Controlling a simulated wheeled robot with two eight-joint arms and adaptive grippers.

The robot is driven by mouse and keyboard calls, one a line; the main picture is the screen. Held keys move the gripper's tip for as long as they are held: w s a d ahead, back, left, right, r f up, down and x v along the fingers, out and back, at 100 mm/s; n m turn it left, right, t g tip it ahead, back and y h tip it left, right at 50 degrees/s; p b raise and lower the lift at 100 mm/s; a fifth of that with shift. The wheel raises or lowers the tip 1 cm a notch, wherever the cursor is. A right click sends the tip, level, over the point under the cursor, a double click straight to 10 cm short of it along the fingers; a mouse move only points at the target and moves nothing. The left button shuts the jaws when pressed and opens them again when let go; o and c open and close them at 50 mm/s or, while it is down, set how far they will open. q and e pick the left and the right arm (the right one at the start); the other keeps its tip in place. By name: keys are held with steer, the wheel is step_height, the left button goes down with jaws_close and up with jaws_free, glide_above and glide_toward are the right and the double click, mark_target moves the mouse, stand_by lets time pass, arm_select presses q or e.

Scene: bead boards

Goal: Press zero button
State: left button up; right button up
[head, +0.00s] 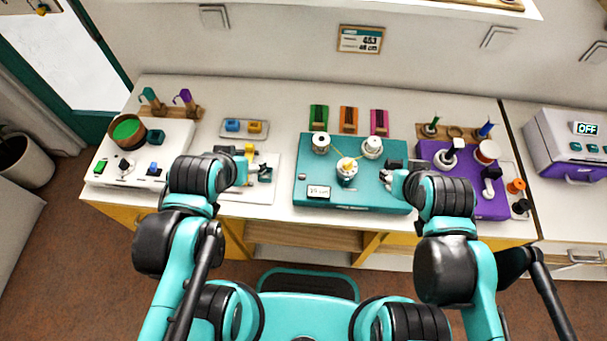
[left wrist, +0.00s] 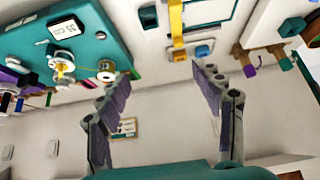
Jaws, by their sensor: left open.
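A teal bead board machine (head: 310,170) stands in the middle of the table with a small display (head: 318,192) on its front left. Small light button-like spots (head: 302,177) sit near the display, but I cannot read which is the zero button. In the left wrist view the display (left wrist: 68,27) shows at the upper left, with a small pale spot (left wrist: 100,35) beside it. My left gripper (head: 250,167) is left of the teal machine, over a white board; its fingers (left wrist: 165,76) are apart and empty. My right gripper (head: 390,177) is at the teal machine's right edge, its fingers too small to judge.
Spools (head: 321,143) and a yellow thread stand on the teal machine. A purple machine (head: 470,200) is to its right. A white panel (head: 115,160) with knobs is at the left. A grey tray (head: 244,137) holds blue and yellow blocks. A grey OFF box (head: 570,135) is far right.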

stand_by(0.3)
arm_select(q)
steer(key=shift+d+r, duration=0.1)
steer(key=c, duration=0.9)
steer(key=shift+w+d+r+m, duration=0.15)
steer(key=shift+w+d+m, duration=0.1)
steer(key=shift+m, duration=0.25)
steer(key=c, duration=0.5)
steer(key=w+d+m+g, duration=0.1)
steer(key=m, duration=0.1)
steer(key=w+d+m+g, duration=0.1)
steer(key=d+m, duration=0.1)
steer(key=w+d+m+g+p, duration=0.1)
steer(key=m, duration=0.1)
steer(key=shift+w+d+r+m+h, duration=0.2)
steer(key=shift+w+r+m+h, duration=0.1)
steer(key=shift+r+m, duration=0.1)
jaws_close()
steer(key=w+d+f+m+g, duration=0.2)
steer(key=w+d+m+g, duration=0.2)
steer(key=d+m, duration=0.4)
steer(key=shift+f+m+p, duration=0.35)
steer(key=shift+f+m, duration=0.05)
steer(key=shift+m, duration=0.7)
